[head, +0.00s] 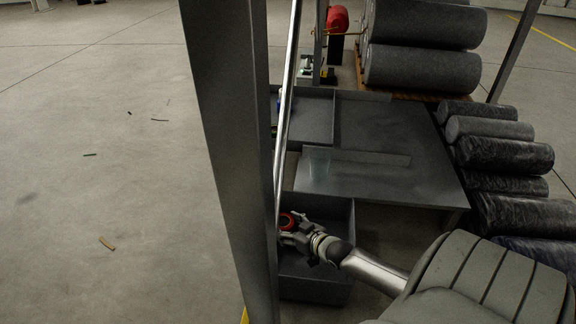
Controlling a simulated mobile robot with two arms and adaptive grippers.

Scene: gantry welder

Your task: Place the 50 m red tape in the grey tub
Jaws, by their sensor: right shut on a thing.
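My right gripper (292,232) is shut on the red tape (287,220), a small red ring with a dark middle. It holds the tape over a grey tub (337,216), near the tub's left side. I cannot tell how high the tape is above the tub floor. The grey post in front hides the left part of the tub and part of the tape's surroundings. My left gripper is not in view.
A grey post (231,150) stands close in front, with a thin shiny rod beside it. A grey metal table (390,150) lies behind the tub. Several dark rolls (505,155) are stacked at the right. The floor at left is mostly clear.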

